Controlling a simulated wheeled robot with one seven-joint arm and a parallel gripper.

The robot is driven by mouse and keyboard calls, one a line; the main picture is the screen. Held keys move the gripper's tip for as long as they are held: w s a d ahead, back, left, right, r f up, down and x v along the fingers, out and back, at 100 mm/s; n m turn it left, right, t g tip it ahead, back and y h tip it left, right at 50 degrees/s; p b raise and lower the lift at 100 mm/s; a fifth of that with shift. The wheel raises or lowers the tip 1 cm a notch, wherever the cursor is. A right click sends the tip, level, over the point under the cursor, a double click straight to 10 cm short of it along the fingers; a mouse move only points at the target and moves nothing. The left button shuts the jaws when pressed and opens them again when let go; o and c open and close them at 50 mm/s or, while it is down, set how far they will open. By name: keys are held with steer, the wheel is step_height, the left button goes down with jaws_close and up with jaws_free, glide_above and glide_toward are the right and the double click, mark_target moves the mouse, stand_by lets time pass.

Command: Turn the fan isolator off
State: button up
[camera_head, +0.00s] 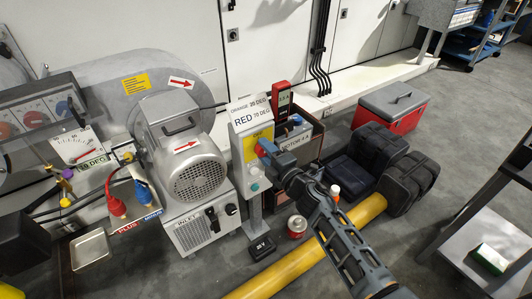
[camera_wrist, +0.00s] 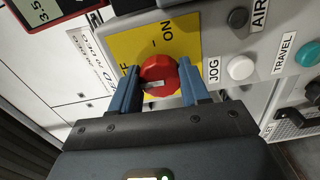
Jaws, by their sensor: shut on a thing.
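The fan isolator is a red rotary knob (camera_wrist: 158,70) on a yellow plate (camera_wrist: 118,47), mounted on a grey control box. Lettering reading ON shows beyond the knob, and a partly covered label ending in FF shows to its left. A small pale mark sits on the knob's near side; I cannot tell for certain which position it indicates. My gripper (camera_wrist: 159,84) has its two blue fingers on either side of the knob, shut on it. In the head view, my gripper (camera_head: 268,150) reaches the yellow plate (camera_head: 252,141) from the right and hides most of the knob.
A white JOG button (camera_wrist: 241,67) and a green TRAVEL button (camera_wrist: 307,55) sit close to the knob. The grey fan motor (camera_head: 196,170) stands left of the box.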

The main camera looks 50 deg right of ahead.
steer(key=shift+n, duration=0.4)
steer(key=o, duration=1.1)
steer(key=shift+c, duration=0.2)
steer(key=v, duration=0.7)
steer(key=shift+s, duration=0.35)
steer(key=shift+a, duration=0.1)
